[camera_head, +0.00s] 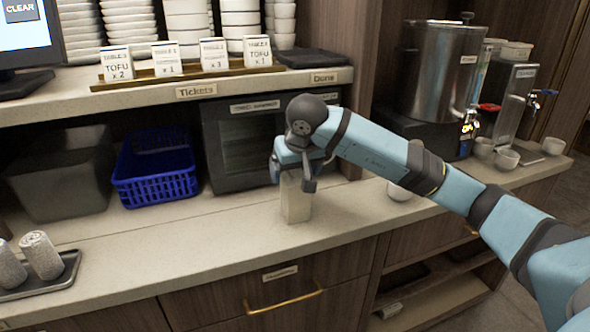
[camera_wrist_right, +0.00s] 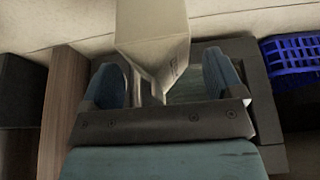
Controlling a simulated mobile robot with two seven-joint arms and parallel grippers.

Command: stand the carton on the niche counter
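A pale cream carton (camera_head: 295,205) stands upright on the light niche counter (camera_head: 180,235), near its front edge. It also shows in the wrist view (camera_wrist_right: 152,30), its narrowed top end pointing toward my gripper. My right gripper (camera_head: 293,180) is at the carton's top, with a finger on either side. In the wrist view the right gripper (camera_wrist_right: 162,85) has its fingers spread wider than the carton's top, with gaps showing beside it. The gripper hides part of the carton's top. My left gripper is not in view.
A dark appliance (camera_head: 245,140) stands behind the carton, with a blue basket (camera_head: 155,185) to its left. A white cup (camera_head: 399,192) sits to the right, under my arm. A shelf (camera_head: 130,97) overhangs the niche.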

